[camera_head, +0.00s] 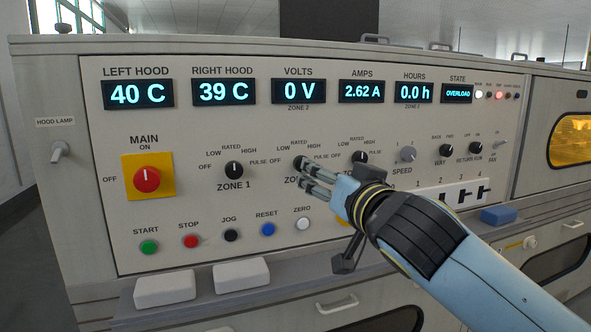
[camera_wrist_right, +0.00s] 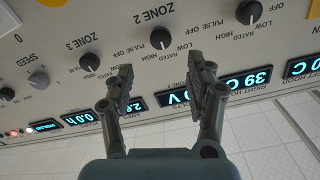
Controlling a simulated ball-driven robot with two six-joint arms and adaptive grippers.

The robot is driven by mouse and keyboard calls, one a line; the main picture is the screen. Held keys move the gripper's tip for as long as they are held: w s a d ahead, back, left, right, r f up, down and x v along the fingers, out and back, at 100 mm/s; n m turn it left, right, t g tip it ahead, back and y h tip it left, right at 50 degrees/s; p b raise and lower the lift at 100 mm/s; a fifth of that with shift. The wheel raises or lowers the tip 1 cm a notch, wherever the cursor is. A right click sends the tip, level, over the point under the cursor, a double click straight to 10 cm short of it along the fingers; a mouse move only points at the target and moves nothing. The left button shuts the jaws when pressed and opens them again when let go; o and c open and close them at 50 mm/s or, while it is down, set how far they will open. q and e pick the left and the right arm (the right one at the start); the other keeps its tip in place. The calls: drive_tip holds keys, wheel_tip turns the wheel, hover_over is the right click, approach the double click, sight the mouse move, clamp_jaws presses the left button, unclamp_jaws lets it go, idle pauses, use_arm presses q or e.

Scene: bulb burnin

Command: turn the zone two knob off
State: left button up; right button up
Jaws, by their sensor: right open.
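The zone two knob (camera_head: 300,163) is a round black dial on the panel, partly covered by my right gripper in the head view. In the right wrist view the whole zone two knob (camera_wrist_right: 161,38) shows under its upside-down label, beyond the gap between my fingers. I cannot tell clearly where its pointer stands. My right gripper (camera_head: 305,176) is open and empty in front of the panel at this knob. In the wrist view the right gripper (camera_wrist_right: 163,78) has its fingers spread, with no visible contact with the knob. My left gripper is out of view.
The zone one knob (camera_head: 234,170) is to the left and the zone three knob (camera_head: 360,157) close to the right. Push buttons such as the blue reset (camera_head: 268,229) sit below. The state display (camera_head: 457,93) reads OVERLOAD; the volts display (camera_head: 299,91) reads 0 V.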

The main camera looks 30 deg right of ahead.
drive_tip(key=x, duration=0.9)
drive_tip(key=shift+b, duration=0.35)
drive_tip(key=c, duration=1.1)
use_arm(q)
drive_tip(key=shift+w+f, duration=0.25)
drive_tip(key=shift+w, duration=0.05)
use_arm(e)
clamp_jaws()
